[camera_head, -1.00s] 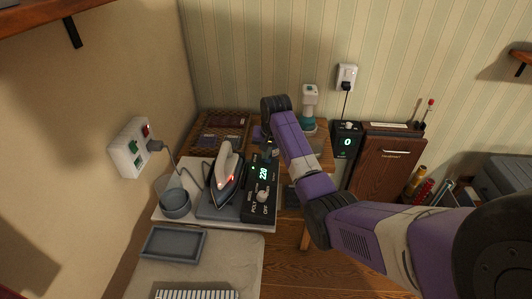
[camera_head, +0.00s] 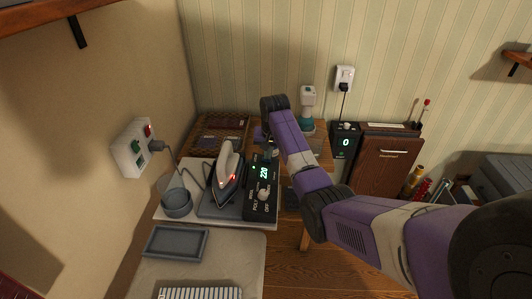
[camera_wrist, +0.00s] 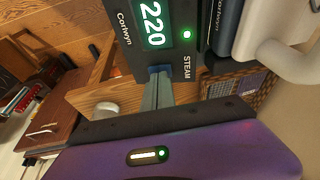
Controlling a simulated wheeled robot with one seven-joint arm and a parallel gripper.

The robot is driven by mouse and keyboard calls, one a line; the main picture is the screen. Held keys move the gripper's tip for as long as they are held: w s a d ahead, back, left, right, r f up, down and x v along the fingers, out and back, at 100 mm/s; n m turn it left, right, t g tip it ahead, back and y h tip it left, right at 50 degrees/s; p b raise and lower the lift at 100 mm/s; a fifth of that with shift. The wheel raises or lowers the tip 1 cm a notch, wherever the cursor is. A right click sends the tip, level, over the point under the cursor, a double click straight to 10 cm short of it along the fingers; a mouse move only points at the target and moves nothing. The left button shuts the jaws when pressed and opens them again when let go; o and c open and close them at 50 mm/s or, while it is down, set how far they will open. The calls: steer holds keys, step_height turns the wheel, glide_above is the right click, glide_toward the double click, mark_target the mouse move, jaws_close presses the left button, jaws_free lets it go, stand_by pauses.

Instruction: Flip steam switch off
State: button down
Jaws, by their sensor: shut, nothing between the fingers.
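The black control box (camera_head: 258,205) stands right of the iron (camera_head: 229,180) and shows 220 in green, with a pale knob below. In the wrist view the box (camera_wrist: 125,45) shows the word STEAM and a lit green light (camera_wrist: 187,34) beside it. My gripper (camera_wrist: 160,76) is shut and empty, its narrow fingertips at the box's edge by the STEAM label. The steam switch is not clearly visible; the fingers cover that spot, and I cannot tell whether they touch it. In the head view my gripper (camera_head: 268,147) is at the box's far end, partly hidden by my arm.
The iron stands on a dark base, with a grey bowl (camera_head: 177,204) to its left. A wall outlet with switches (camera_head: 132,150) is at left. A woven tray (camera_head: 222,128) and a white-and-teal bottle (camera_head: 308,105) stand behind. A second box showing 0 (camera_head: 345,142) is at right.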

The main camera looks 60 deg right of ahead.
mark_target(271, 161)
steer(key=shift+s+d, duration=0.1)
steer(key=shift+s, duration=0.25)
steer(key=r+p, duration=0.2)
steer(key=r, duration=0.1)
steer(key=r+p, duration=0.1)
steer(key=p, duration=0.1)
steer(key=shift+s+r, duration=0.25)
steer(key=shift+r, duration=0.15)
steer(key=w+b+v, duration=0.1)
steer(key=b+v, duration=0.1)
steer(key=v, duration=0.6)
steer(key=shift+w+a+r, duration=0.15)
steer(key=shift+a+r, duration=0.3)
steer(key=shift+r, duration=0.05)
